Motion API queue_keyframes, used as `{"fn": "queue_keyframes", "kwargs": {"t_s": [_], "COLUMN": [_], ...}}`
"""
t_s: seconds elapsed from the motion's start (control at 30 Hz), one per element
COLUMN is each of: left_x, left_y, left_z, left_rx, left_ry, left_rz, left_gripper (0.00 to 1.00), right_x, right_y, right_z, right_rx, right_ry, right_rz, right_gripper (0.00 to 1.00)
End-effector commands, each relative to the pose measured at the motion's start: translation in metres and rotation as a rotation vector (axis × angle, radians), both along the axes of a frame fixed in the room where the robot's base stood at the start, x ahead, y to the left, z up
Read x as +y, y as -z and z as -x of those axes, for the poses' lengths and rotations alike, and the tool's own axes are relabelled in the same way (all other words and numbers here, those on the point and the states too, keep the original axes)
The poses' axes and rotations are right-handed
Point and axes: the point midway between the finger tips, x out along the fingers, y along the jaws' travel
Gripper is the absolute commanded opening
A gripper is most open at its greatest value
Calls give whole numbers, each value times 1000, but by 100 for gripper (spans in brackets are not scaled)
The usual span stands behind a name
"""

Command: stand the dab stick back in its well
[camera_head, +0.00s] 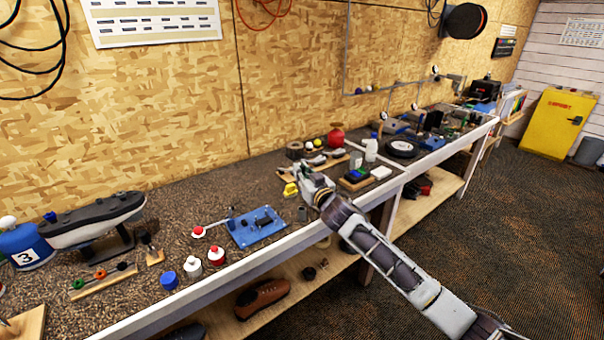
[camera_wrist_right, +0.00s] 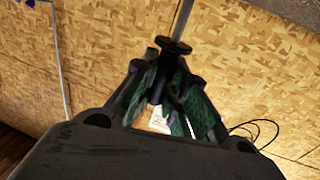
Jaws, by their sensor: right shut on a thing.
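My right gripper (camera_head: 306,180) is over the workbench, left of a group of small items. In the right wrist view the right gripper (camera_wrist_right: 172,92) has its green-padded fingers shut on a dark handle with a round black collar (camera_wrist_right: 174,46). A thin grey shaft (camera_wrist_right: 183,18) runs up from the collar out of the picture. I take this held thing to be the dab stick. In the head view it is too small to make out at the gripper. My left gripper is out of view.
A blue tray (camera_head: 257,228) lies left of the arm on the bench (camera_head: 180,217). A yellow item (camera_head: 290,190) is beside the gripper. A black round dish (camera_head: 401,148) lies farther right.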

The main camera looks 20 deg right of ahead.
Motion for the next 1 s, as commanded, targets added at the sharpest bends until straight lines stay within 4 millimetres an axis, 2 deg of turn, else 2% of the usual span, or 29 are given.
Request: {"fn": "queue_keyframes", "kwargs": {"t_s": [0.53,1.0], "left_x": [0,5], "left_y": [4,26], "left_z": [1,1], "left_rx": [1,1], "left_ry": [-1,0], "left_rz": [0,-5], "left_gripper": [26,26], "right_x": [0,0], "right_y": [4,29], "right_z": [0,0], "right_rx": [0,0], "right_ry": [0,1], "right_rz": [0,1], "right_gripper": [0,0]}}
